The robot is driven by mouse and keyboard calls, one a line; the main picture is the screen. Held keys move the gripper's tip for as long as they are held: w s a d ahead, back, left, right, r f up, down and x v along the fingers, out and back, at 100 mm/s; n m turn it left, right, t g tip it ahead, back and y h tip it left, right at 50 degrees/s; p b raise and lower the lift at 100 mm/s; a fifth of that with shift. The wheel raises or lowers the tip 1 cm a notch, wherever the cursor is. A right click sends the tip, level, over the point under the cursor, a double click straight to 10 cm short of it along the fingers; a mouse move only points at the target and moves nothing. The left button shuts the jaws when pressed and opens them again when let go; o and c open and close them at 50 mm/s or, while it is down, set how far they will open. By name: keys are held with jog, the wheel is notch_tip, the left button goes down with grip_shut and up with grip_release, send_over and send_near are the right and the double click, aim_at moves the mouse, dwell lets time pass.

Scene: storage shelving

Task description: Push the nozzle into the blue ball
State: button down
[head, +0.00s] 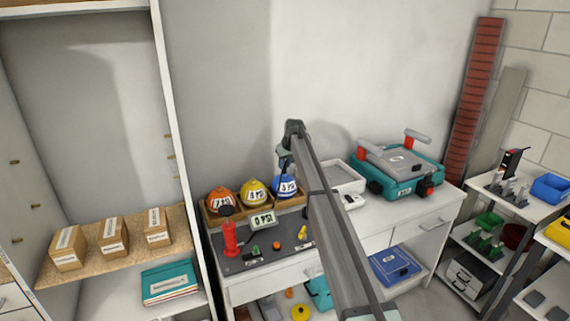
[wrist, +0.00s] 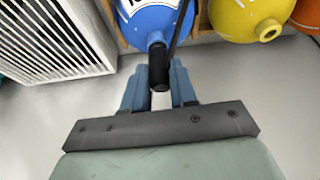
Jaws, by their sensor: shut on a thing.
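The blue ball (head: 285,187) sits in the right compartment of a wooden ball holder. It fills the top middle of the wrist view (wrist: 148,22). My gripper (wrist: 160,70) is shut on the black nozzle (wrist: 159,72), which lies between its two blue fingers. The nozzle's end is at the ball's near edge; I cannot tell whether it touches or enters it. A thin black line, likely the hose or needle, runs up from the nozzle across the ball. In the head view my gripper (head: 284,160) is just above the blue ball, and the nozzle is not clear there.
A yellow ball (head: 253,190) and an orange ball (head: 221,199) sit to the left. A red pump (head: 230,238) and a gauge display (head: 263,219) stand on the dark mat. A white tray (head: 343,178) and a teal case (head: 405,178) are to the right.

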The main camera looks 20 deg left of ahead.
jog(key=shift+f, duration=0.25)
jog(key=c, duration=0.8)
grip_release()
jog(key=shift+o, duration=0.2)
jog(key=o, duration=0.5)
jog(key=shift+r, duration=0.15)
jog(key=shift+r, duration=3.85)
